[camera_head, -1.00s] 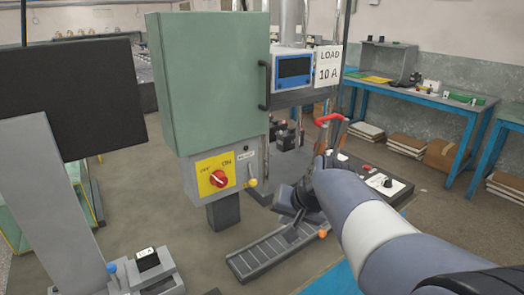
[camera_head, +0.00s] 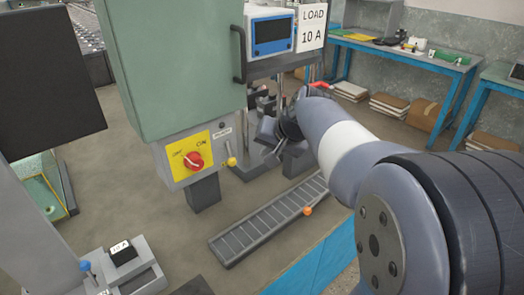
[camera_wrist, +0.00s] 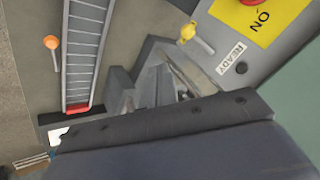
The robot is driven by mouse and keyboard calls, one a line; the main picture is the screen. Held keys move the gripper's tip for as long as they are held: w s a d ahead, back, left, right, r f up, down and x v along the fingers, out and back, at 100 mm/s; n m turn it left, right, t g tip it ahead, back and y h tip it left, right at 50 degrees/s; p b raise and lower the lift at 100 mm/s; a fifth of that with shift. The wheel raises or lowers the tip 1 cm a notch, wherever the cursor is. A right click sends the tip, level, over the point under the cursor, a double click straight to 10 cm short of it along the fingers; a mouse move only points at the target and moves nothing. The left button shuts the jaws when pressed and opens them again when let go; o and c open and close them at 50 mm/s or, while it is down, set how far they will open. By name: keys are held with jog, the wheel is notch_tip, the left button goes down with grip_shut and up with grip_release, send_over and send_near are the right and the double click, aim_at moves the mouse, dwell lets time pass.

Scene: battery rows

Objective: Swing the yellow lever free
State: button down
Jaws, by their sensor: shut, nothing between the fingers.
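The yellow lever (camera_head: 231,161) is a short lever with a yellow knob on the lower right of the grey switch box (camera_head: 196,160), beside the READY label. In the wrist view the yellow lever (camera_wrist: 187,32) shows at the top, right of centre, its pale stem pointing down and right. My gripper (camera_head: 264,138) is shut and empty, to the right of the lever in the head view and apart from it. In the wrist view my gripper's grey fingers (camera_wrist: 135,88) show below and left of the lever.
A red ON/OFF knob (camera_head: 194,160) sits left of the lever. A green cabinet (camera_head: 170,65) stands above. A ribbed grey track (camera_head: 270,220) with an orange ball-ended handle (camera_head: 307,211) lies below. A blue meter (camera_head: 272,35) is behind my arm.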

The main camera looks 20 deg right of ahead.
aim_at(230, 153)
jog(key=w+a+f, duration=0.5)
jog(key=w+f, duration=0.1)
jog(key=shift+w+f, duration=0.25)
jog(key=shift+f, duration=0.05)
jog(key=shift+a+f+m+y, duration=0.1)
jog(key=shift+m+y, duration=0.2)
jog(key=shift+y, duration=0.5)
dwell(0.3)
jog(key=m+g+y, duration=0.1)
jog(key=y, duration=0.1)
jog(key=a+m+y, duration=0.1)
jog(key=y, duration=0.2)
jog(key=s+a+r+m+g+y, duration=0.1)
jog(key=y, duration=0.2)
jog(key=shift+a+m+g, duration=0.2)
jog(key=shift+m+g, duration=0.1)
jog(key=shift+d+r, duration=0.1)
jog(key=shift+d, duration=0.05)
dwell(0.3)
